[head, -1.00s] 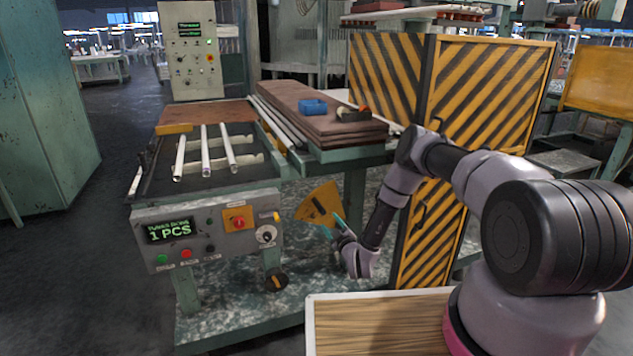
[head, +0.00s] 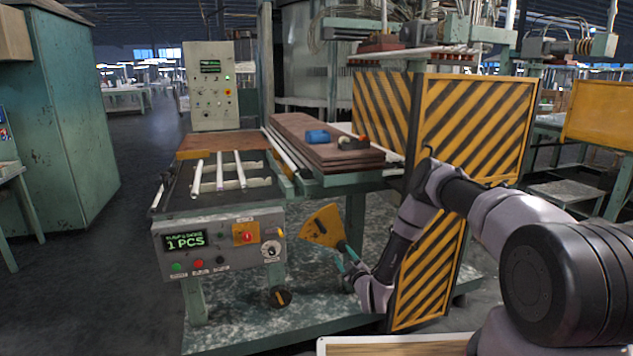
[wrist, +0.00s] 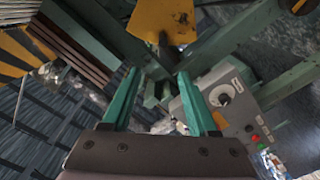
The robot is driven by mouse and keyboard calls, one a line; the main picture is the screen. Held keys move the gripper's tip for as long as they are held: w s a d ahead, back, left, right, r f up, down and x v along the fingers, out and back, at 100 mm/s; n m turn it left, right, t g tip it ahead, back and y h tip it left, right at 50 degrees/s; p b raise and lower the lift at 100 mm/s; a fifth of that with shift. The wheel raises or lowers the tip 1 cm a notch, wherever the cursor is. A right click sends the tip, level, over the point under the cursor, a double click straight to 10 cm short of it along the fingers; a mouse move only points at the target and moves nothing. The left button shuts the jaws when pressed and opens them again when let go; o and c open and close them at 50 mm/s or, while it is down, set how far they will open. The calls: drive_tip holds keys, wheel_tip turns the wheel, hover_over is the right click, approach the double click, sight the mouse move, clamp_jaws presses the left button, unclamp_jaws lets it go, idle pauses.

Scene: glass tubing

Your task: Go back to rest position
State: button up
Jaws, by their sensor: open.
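My gripper (head: 345,258) is low in front of the machine, beside the yellow triangular plate (head: 322,228). In the wrist view its two green fingers (wrist: 155,95) stand apart with nothing between them. The yellow plate (wrist: 163,20) lies beyond the fingertips there. The glass tubes (head: 219,172) lie on the machine's rack, away from my gripper. The control panel (head: 220,246) with a "1 PCS" display is to the left of my gripper; part of it also shows in the wrist view (wrist: 228,100).
Yellow-and-black striped guard panels (head: 475,125) stand close behind and right of my arm. A bench with brown boards (head: 325,145) carries a blue object (head: 317,137). A wood-topped surface (head: 400,347) is at the bottom edge. Open floor lies at the left (head: 100,270).

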drive_tip(key=w+d+r+m+g, duration=0.1)
drive_tip(key=w+r, duration=0.2)
drive_tip(key=r, duration=0.4)
drive_tip(key=w+d+r+m+g+h, duration=0.1)
drive_tip(key=w+d+r, duration=0.1)
drive_tip(key=r, duration=0.4)
drive_tip(key=w+d+r+m, duration=0.1)
drive_tip(key=w+r, duration=0.2)
drive_tip(key=r, duration=0.4)
drive_tip(key=s+d+r+m+g+h, duration=0.1)
drive_tip(key=s+d+r+m+g, duration=0.15)
drive_tip(key=r, duration=0.85)
drive_tip(key=s+d+r+m+g+h, duration=0.15)
drive_tip(key=s+d+r, duration=0.25)
drive_tip(key=r, duration=0.6)
drive_tip(key=s+d+r+m+g+h, duration=0.1)
drive_tip(key=s+d+r+m, duration=0.1)
drive_tip(key=s+r, duration=0.65)
drive_tip(key=s+d+r+m+g, duration=0.1)
drive_tip(key=s+d+r+m, duration=0.3)
drive_tip(key=s, duration=0.8)
drive_tip(key=s+a+r+m+g, duration=0.1)
drive_tip(key=s+r+m+g, duration=0.1)
drive_tip(key=s, duration=1.9)
drive_tip(key=shift+s+a+r+m+y, duration=0.15)
drive_tip(key=shift+s+a+m+y, duration=0.25)
drive_tip(key=shift+m, duration=0.2)
drive_tip(key=shift+w+d, duration=0.1)
